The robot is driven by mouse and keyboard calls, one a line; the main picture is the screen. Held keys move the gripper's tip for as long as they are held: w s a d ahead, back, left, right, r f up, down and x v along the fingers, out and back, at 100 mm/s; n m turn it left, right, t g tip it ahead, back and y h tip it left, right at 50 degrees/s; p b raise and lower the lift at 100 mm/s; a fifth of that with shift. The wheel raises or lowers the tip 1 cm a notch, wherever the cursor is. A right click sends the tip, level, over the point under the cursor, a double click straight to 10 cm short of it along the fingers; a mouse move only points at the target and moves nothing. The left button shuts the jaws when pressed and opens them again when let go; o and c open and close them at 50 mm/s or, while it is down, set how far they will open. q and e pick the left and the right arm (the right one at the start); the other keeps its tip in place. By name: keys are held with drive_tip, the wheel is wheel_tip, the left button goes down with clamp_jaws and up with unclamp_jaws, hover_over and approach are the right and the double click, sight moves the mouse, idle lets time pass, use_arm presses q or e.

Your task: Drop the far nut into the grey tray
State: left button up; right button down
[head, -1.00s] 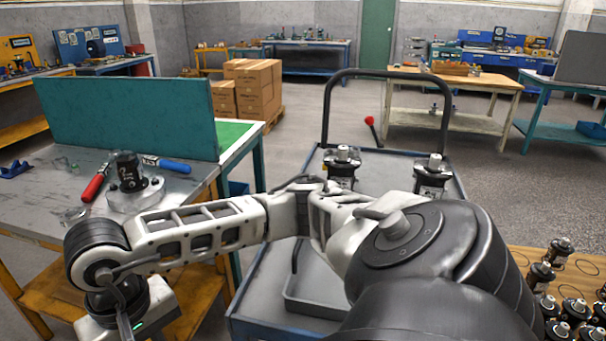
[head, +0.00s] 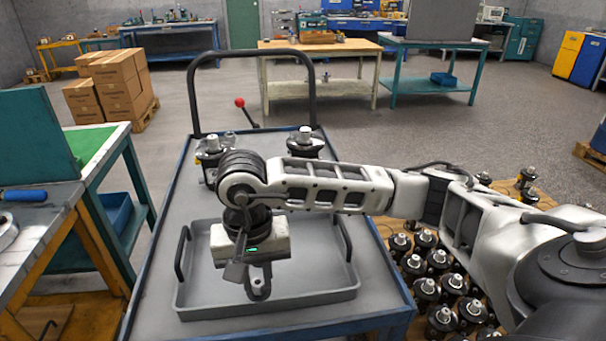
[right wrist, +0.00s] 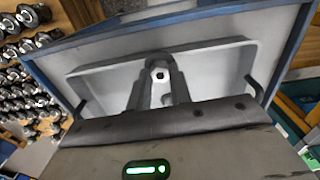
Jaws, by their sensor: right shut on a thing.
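The grey tray (head: 312,298) with two dark handles lies on the blue-edged cart. My right gripper (head: 258,290) hangs over the tray, pointing down, roughly above its middle. In the right wrist view my right gripper's fingers (right wrist: 160,88) are shut on a small pale nut (right wrist: 160,75) with a dark hole. The grey tray (right wrist: 215,62) spreads out behind the nut, with its bare floor around the fingers. In the head view the nut cannot be made out clearly. My left gripper is not in view.
The cart (head: 160,285) also carries black motors, one (head: 305,143) behind the tray and another (head: 212,150) at the far left. Many motors (head: 440,290) stand on a wooden pallet to the right. A workbench (head: 40,225) stands at the left.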

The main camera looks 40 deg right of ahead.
drive_tip(key=w+d+r+m+p, duration=0.6)
drive_tip(key=w+d+r+m, duration=0.2)
drive_tip(key=w+d+m, duration=0.15)
use_arm(q)
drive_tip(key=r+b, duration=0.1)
drive_tip(key=b, duration=0.2)
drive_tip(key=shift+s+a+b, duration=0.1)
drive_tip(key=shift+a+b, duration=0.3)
use_arm(e)
wheel_tip(320, 180, down, 6)
drive_tip(key=m, duration=0.1)
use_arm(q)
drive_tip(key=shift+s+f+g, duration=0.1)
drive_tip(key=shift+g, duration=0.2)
use_arm(e)
drive_tip(key=shift+m, duration=0.25)
